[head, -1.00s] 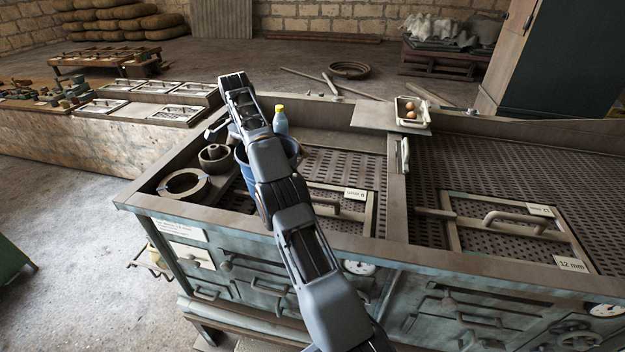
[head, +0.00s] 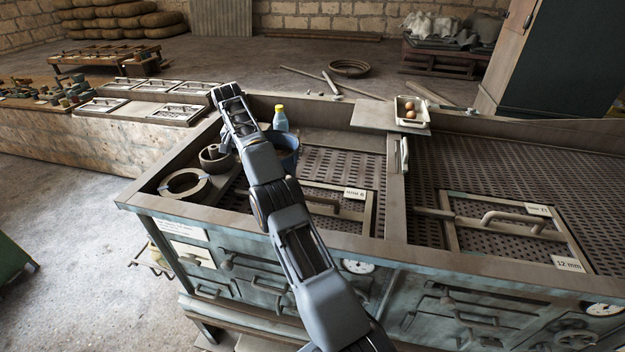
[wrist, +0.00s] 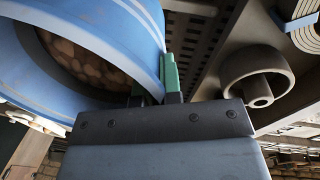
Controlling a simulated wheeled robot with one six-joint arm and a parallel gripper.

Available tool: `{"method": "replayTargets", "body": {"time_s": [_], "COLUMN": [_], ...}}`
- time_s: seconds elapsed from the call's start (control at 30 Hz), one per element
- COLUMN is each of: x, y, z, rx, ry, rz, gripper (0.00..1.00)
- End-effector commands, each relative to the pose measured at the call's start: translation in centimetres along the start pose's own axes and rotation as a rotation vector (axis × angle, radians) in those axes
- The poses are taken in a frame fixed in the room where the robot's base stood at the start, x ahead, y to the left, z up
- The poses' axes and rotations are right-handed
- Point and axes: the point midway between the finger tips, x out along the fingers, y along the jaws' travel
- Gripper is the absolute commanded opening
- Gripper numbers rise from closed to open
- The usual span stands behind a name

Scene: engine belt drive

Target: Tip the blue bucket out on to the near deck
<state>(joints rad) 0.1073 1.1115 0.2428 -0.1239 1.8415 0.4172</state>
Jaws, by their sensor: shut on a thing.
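The blue bucket (head: 287,152) stands over the left perforated deck (head: 345,165) in the head view, partly hidden behind my arm. In the wrist view the bucket (wrist: 120,22) fills the upper left, its mouth facing the camera. Several brown rounded lumps (wrist: 85,60) lie inside it. My gripper (wrist: 155,80) has green fingertips and is shut on the bucket's rim. In the head view the fingertips are hidden behind the arm. I cannot tell whether the bucket touches the deck.
A yellow-capped bottle (head: 280,119) stands just behind the bucket. A hollow round part (head: 213,157) and a flat ring (head: 184,184) lie to its left. A framed hatch with a handle (head: 325,203) is in front. A tray with eggs (head: 411,110) sits at the back. The right deck (head: 540,180) is mostly clear.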

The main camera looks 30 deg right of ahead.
Motion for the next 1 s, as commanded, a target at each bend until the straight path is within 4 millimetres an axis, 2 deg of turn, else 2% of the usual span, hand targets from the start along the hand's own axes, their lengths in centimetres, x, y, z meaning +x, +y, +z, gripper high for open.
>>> {"method": "replayTargets", "body": {"time_s": [0.4, 0.6, 0.8, 1.0], "x": [1.5, 2.3, 2.7, 2.8], "y": [-1.6, -2.1, -2.5, -2.5], "z": [-1.4, -1.9, -2.1, -2.2], "rx": [-0.504, -0.697, -0.795, -0.823], "ry": [0.073, 0.099, 0.113, 0.118], "rz": [0.001, 0.001, 0.001, 0.001], "gripper": [0.0, 0.0, 0.0, 0.0]}}
